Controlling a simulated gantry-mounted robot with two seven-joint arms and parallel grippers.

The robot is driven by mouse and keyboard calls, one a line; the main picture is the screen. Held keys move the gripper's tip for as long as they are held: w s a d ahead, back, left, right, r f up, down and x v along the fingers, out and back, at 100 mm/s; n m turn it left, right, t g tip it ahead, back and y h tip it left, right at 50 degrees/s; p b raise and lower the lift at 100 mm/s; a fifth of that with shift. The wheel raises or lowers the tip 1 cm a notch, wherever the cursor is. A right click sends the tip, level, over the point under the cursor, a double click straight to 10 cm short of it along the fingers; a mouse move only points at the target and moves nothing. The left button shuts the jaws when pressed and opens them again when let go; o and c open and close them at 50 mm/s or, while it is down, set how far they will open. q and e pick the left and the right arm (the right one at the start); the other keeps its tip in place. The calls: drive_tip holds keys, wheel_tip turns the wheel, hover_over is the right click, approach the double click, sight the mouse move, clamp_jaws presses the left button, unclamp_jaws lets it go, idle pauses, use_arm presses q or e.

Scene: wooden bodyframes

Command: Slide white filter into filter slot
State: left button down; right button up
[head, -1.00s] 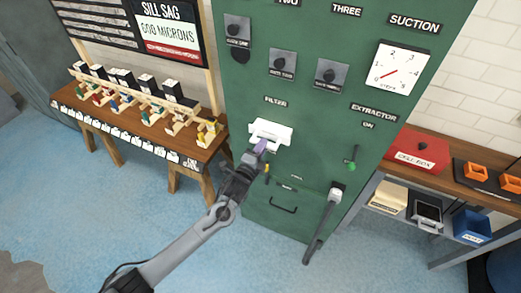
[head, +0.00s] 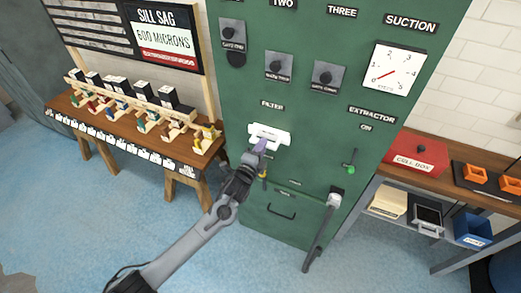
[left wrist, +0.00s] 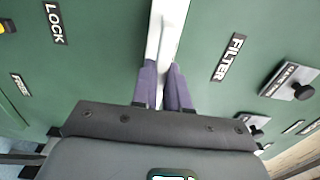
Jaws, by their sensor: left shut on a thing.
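The white filter (head: 269,133) is at the front of the green cabinet, just below the FILTER label (head: 272,105). It looks to be at the filter slot, but how deep it sits cannot be told. My left gripper (head: 262,146) is shut on the filter's near edge from below, with its purple fingers. In the left wrist view the filter (left wrist: 167,30) shows as a narrow white strip between the fingertips (left wrist: 164,75), beside the FILTER label. The slot opening is hidden. My right gripper is not in view.
The green cabinet (head: 240,165) carries knobs, a suction gauge (head: 394,68), a green extractor switch (head: 350,168) and a long grey lever (head: 322,230) at lower right. A wooden bench (head: 120,125) with small models stands left. A red cell box (head: 416,155) sits right.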

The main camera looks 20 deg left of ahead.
use_arm(q)
drive_tip(key=shift+w+d+b, duration=0.1)
drive_tip(key=shift+w+b, duration=0.65)
drive_tip(key=shift+w, duration=0.2)
drive_tip(key=c, duration=1.1)
unclamp_jaws()
drive_tip(key=shift+o, duration=0.2)
drive_tip(key=s+a, duration=0.1)
drive_tip(key=s, duration=0.9)
drive_tip(key=shift+s+a+p, duration=0.15)
drive_tip(key=shift+s+p, duration=0.2)
